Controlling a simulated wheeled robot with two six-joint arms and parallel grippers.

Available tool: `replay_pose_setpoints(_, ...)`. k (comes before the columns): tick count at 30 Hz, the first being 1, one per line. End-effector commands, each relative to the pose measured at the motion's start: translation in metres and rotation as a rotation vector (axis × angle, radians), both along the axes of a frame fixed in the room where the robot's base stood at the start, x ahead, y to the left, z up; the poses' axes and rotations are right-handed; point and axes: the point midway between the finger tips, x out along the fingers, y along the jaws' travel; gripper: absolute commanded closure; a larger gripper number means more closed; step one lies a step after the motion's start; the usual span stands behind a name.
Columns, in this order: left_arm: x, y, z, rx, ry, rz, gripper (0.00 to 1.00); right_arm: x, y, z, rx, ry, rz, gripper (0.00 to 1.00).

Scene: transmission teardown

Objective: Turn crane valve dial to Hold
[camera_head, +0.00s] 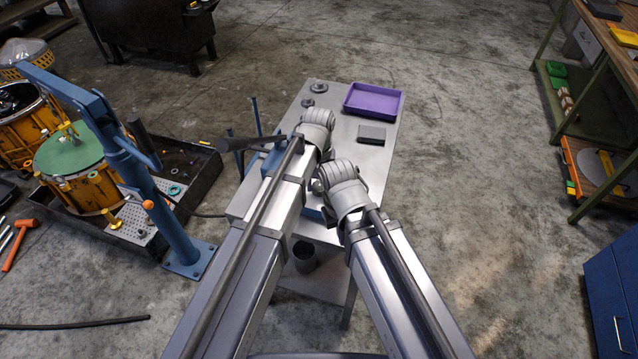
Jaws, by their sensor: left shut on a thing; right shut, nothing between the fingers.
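The blue crane (163,215) stands at left on a floor plate, its boom reaching up and left. A small orange knob (148,205) sits on its column. I cannot make out a valve dial or its markings. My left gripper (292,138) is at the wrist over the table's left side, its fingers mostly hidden. A dark bar (250,143) with a thick end sticks out left from it and seems to be held. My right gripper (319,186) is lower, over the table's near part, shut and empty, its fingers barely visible. Both are right of and apart from the crane column.
The metal table (385,150) carries a purple tray (374,101), a dark grey block (372,135) and round metal parts (318,88). A black-walled tray (190,195) with parts lies around the crane's left side. A workbench (600,60) stands right. Floor between is clear.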

Motion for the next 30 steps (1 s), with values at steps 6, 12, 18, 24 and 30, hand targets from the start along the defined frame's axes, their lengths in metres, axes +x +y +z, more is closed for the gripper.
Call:
replay_pose_setpoints(6,-0.0002,0.0001,-0.0001,0.0,0.0,0.113,1.0,0.0,0.0,-0.0001,0.0,0.0,0.0,1.0)
replay_pose_setpoints(12,-0.0002,0.0002,-0.0001,0.0,0.0,0.171,1.0,0.0,0.0,-0.0001,0.0,0.0,0.0,1.0)
replay_pose_setpoints(18,-0.0002,0.0002,-0.0001,0.0,0.0,0.192,1.0,0.0,0.0,-0.0001,0.0,0.0,0.0,1.0)
replay_pose_setpoints(24,-0.0002,0.0002,-0.0001,0.0,0.0,0.195,1.0,0.0,0.0,-0.0001,0.0,0.0,0.0,1.0)
replay_pose_setpoints(30,-0.0001,0.0002,-0.0001,0.0,0.0,0.195,0.45,0.0,0.0,-0.0001,0.0,0.0,0.0,1.0)
